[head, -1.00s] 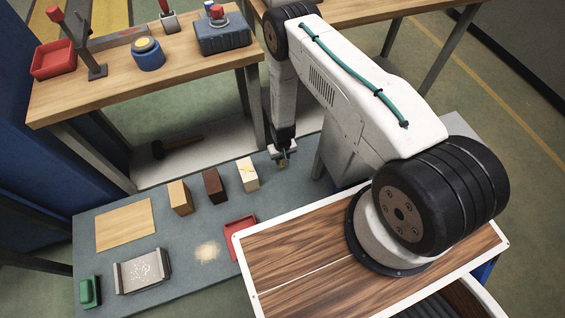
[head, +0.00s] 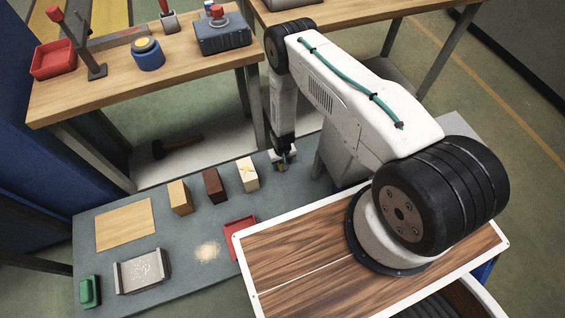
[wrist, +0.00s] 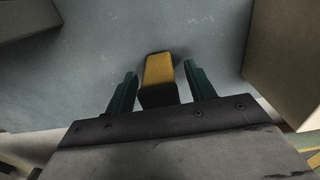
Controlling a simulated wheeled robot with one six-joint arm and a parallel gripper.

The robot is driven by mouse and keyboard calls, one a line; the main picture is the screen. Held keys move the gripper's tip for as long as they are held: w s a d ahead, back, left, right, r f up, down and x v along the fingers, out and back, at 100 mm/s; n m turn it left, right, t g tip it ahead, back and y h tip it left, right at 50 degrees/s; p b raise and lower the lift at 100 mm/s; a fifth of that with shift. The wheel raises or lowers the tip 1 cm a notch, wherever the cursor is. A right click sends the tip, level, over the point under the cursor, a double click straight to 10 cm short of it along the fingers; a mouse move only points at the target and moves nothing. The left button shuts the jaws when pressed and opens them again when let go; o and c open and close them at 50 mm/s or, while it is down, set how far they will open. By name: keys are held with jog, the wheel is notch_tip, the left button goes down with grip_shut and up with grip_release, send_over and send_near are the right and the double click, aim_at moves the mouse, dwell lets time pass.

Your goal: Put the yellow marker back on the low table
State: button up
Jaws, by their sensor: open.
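The yellow marker (wrist: 159,72), yellow with a dark near end, is between the two green fingers of my gripper (wrist: 160,90) in the wrist view. The fingers are open, with a gap showing on each side of the marker. The grey low table (wrist: 205,40) lies beneath; whether the marker rests fully on it is hard to tell. In the head view my gripper (head: 282,163) is low over the far right part of the low table (head: 185,232), right of the cream block. The marker shows there only as a tiny yellowish patch.
Cream (head: 247,175), brown (head: 214,186) and tan (head: 180,198) blocks stand left of my gripper. A red tray (head: 241,232), a wooden board (head: 125,224), a metal plate holder (head: 143,272) and a green item (head: 90,291) are also on the low table. A workbench (head: 120,88) stands behind.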

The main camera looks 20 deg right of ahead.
notch_tip(320, 180, up, 12)
jog(key=shift+r, duration=0.15)
jog(key=shift+w+r, duration=0.15)
jog(key=shift+r, duration=0.2)
notch_tip(320, 180, up, 41)
jog(key=w, duration=0.1)
jog(key=s+d+r+t, duration=0.1)
jog(key=s+r, duration=0.2)
jog(key=r, duration=0.3)
jog(key=s+d+r, duration=0.1)
jog(key=s+r, duration=0.3)
jog(key=r, duration=0.1)
jog(key=s+r, duration=0.6)
jog(key=s, duration=0.6)
jog(key=s+d+r, duration=0.1)
jog(key=s+r, duration=0.5)
jog(key=s, duration=0.6)
jog(key=shift+s+d, duration=0.15)
jog(key=shift+r, duration=0.1)
